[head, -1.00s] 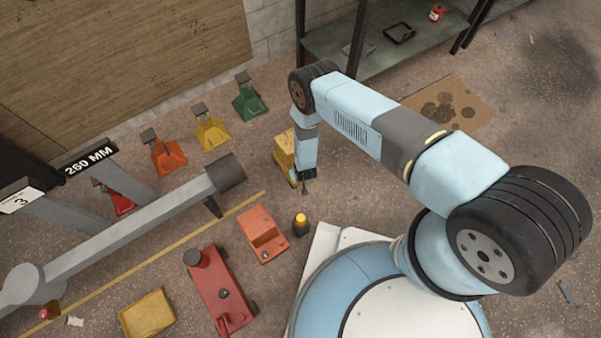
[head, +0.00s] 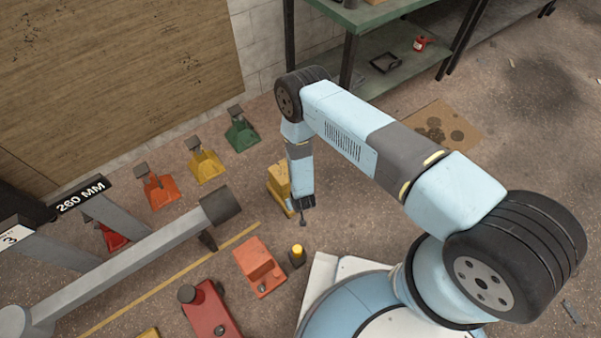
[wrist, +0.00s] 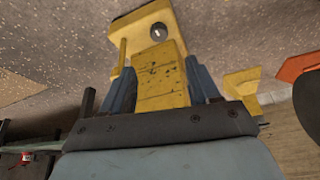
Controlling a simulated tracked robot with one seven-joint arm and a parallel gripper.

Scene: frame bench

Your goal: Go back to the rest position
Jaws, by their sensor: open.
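My arm is bent, with its last link hanging down. My gripper (head: 303,216) is low over the floor, in front of a yellow stand or box (head: 281,184) that is partly hidden by my arm. In the wrist view, the fingers of my gripper (wrist: 163,78) are spread, and a yellow block-shaped part (wrist: 160,72) shows between them. I cannot tell from this view whether they touch it.
Orange (head: 158,187), yellow (head: 205,163) and green (head: 241,132) stands line the wall. A grey beam (head: 130,255) lies to the left. A red-orange box (head: 259,266) and a red jack (head: 210,312) are near my base. A shelf (head: 375,75) stands behind.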

